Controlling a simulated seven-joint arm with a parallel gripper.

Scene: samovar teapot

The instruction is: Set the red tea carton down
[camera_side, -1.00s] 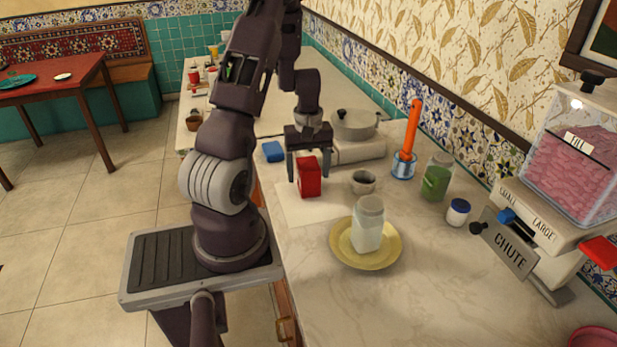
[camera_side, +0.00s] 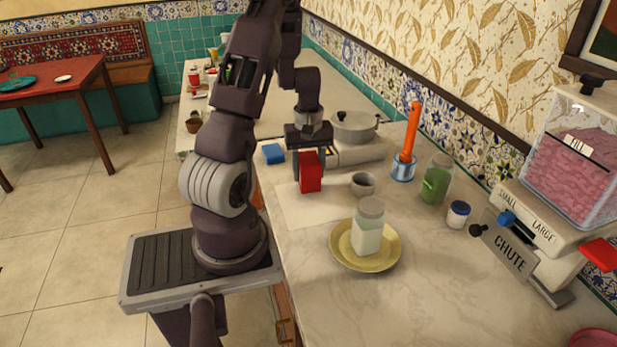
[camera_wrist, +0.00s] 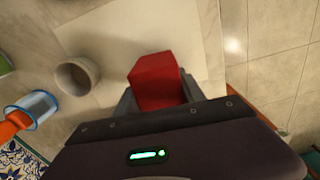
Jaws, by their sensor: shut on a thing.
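The red tea carton (camera_side: 311,174) is upright between the fingers of my gripper (camera_side: 310,168) in the side view. In the wrist view the carton (camera_wrist: 156,80) sits between my gripper's fingers (camera_wrist: 158,98), which are shut on it. The carton is above or at the far edge of a pale flat mat (camera_side: 310,210) on the counter; I cannot tell whether its base touches. The mat also shows in the wrist view (camera_wrist: 120,35).
A small grey cup (camera_side: 363,184) stands just right of the carton. A yellow plate (camera_side: 340,253) with a white-filled jar (camera_side: 367,230) is in front. A stove with a pot (camera_side: 354,126) and a blue block (camera_side: 273,152) stand behind. The counter's edge is left.

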